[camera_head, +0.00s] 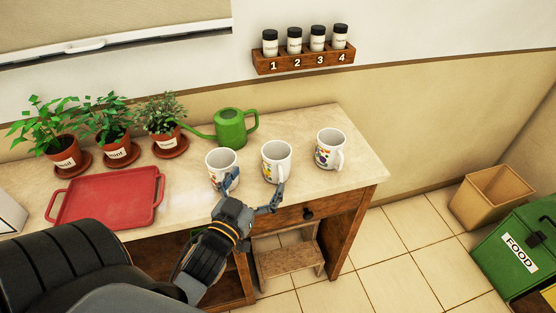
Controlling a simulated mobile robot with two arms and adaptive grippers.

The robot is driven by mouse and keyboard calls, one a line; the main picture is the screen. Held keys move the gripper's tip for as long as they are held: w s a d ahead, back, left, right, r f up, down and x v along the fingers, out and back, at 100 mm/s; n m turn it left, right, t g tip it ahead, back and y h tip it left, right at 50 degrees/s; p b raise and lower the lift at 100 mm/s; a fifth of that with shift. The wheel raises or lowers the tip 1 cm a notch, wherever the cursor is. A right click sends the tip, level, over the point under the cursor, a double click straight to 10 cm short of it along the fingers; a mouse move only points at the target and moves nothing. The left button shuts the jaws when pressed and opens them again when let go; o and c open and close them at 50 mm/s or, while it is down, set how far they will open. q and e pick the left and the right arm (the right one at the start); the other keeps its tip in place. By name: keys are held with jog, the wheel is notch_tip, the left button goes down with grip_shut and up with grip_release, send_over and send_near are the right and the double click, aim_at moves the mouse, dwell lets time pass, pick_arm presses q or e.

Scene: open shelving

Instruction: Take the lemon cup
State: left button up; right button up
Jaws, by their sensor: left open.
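Three white mugs with coloured prints stand in a row on the counter: a left mug (221,160), a middle mug (274,158) and a right mug (328,146). The middle mug's print has some yellow, but the prints are too small to tell which one shows a lemon. My left gripper (254,187) is open and empty at the counter's front edge. One finger overlaps the left mug and the other is just below the middle mug's handle. I cannot tell if either touches. My right gripper is out of view.
A red tray (108,200) lies on the left of the counter (185,195). Potted herbs (120,152) and a green watering can (231,128) stand behind. A numbered shaker rack (303,60) hangs on the wall. Bins (490,197) stand on the floor at right.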

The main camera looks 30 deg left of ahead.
aim_at(272, 159)
pick_arm(q)
jog(key=w, duration=0.2)
jog(key=w+a, duration=0.1)
jog(key=w, duration=0.1)
jog(key=shift+w+p, duration=0.3)
jog(key=shift+w, duration=0.4)
jog(key=w, duration=0.1)
jog(key=w+p, duration=0.1)
jog(key=w, duration=0.2)
jog(key=shift+w+a+r+p, duration=0.1)
jog(key=shift+w+a+p, duration=0.15)
jog(key=shift+w+p, duration=0.05)
jog(key=shift+w, duration=0.2)
jog(key=shift+s, duration=0.1)
jog(key=shift+c, duration=0.9)
jog(key=c, duration=1.1)
jog(key=shift+c, duration=0.9)
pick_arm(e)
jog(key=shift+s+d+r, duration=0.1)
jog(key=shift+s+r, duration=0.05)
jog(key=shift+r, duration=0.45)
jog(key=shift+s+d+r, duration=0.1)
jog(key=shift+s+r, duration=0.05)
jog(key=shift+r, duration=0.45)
